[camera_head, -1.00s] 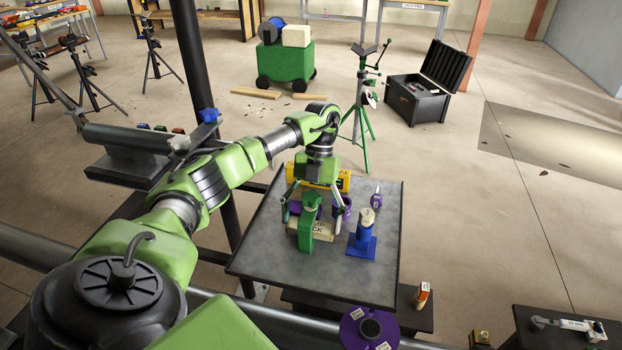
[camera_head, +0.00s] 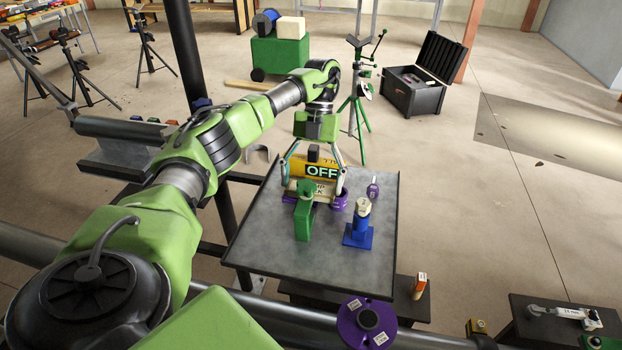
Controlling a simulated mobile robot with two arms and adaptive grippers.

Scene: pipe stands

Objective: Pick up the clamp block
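The clamp block (camera_head: 322,189) is a pale beige block with dark lettering, partly hidden by a green upright part (camera_head: 304,216) in front of it. My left gripper (camera_head: 314,186) reaches down from above with a finger at each end of the block, and is shut on it. The block appears raised off the grey table, in front of a yellow box (camera_head: 298,168) marked OFF. My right gripper is not in view.
A blue stand (camera_head: 358,236) with a beige top is just right of the block. Purple rings (camera_head: 339,200) and a small purple piece (camera_head: 373,188) lie nearby. The grey tabletop (camera_head: 290,255) is clear at the front. A dark pipe (camera_head: 120,130) lies left.

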